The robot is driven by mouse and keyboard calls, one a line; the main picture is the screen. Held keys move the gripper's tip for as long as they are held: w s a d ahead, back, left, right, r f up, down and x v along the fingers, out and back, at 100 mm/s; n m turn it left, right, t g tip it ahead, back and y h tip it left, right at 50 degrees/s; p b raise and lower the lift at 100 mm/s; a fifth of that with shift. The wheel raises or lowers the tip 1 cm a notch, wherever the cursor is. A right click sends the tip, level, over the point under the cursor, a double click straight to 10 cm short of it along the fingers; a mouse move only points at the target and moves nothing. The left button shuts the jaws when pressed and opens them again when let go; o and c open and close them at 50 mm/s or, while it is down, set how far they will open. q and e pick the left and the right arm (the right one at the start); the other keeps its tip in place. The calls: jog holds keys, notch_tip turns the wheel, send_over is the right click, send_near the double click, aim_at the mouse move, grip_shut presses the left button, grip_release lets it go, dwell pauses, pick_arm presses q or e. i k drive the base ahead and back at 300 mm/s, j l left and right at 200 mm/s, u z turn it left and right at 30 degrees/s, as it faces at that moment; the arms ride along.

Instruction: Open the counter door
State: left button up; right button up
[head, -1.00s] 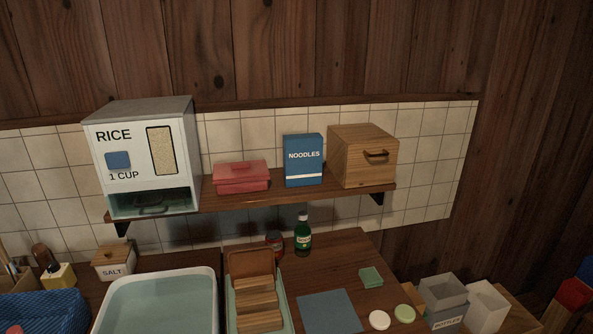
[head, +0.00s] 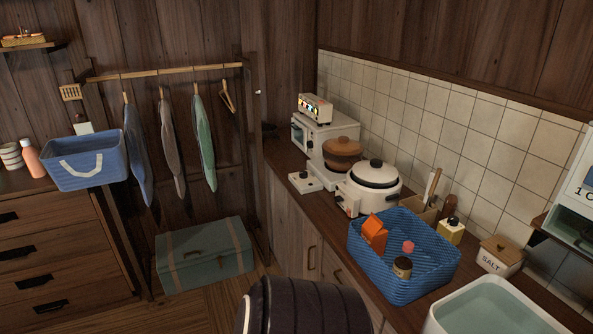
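The wooden counter (head: 299,177) runs along the tiled wall. The counter door (head: 292,232) shows on its front below the worktop. An upright handle (head: 311,258) is on the counter front, and another handle (head: 336,275) shows just to its right. The door panels look shut. The lower counter front is hidden behind a dark, rounded, ribbed shape (head: 300,305) at the bottom centre; I cannot tell what it is. Neither of my grippers is in view.
On the counter stand a blue basket (head: 425,268), a white cooker (head: 372,187), a salt box (head: 500,256) and a basin (head: 497,310). A teal trunk (head: 203,254) lies on the floor under a clothes rack (head: 165,71). A drawer chest (head: 60,240) stands at the left.

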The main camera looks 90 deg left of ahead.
aim_at(305, 243)
jog(key=u, duration=2.75)
